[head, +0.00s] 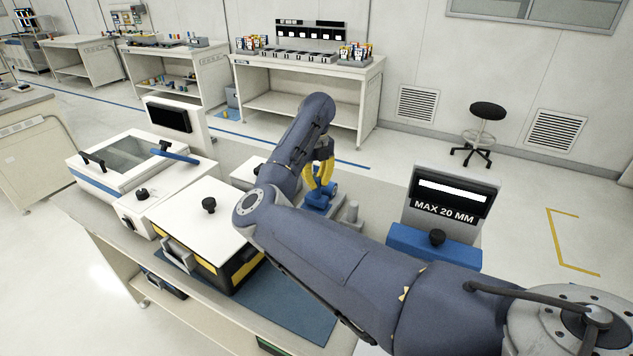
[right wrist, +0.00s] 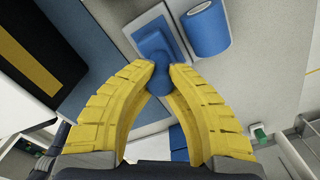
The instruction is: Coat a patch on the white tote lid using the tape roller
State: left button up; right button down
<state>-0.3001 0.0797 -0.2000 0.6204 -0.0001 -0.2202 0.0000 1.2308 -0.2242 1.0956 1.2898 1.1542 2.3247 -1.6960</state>
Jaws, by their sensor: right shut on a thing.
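The white tote lid (head: 185,222) lies flat on a black tote with a yellow band (head: 236,268), left of my right arm in the head view. A black knob stands on the lid. My right gripper (head: 320,178) has yellow fingers and is to the right of the lid, past its far corner. In the right wrist view its fingertips (right wrist: 160,82) are shut on the rounded blue handle of the tape roller (right wrist: 150,48). The roller is over or on a grey holder; I cannot tell whether they touch. My left gripper is not in view.
A blue roll (right wrist: 205,28) lies beside the roller. A blue mat (head: 285,298) is in front of the tote. A machine with a glass window (head: 118,158) stands left. A display marked MAX 20 MM (head: 446,205) stands right. My right arm hides part of the bench.

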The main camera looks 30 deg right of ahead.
jog(key=shift+r, duration=3.45)
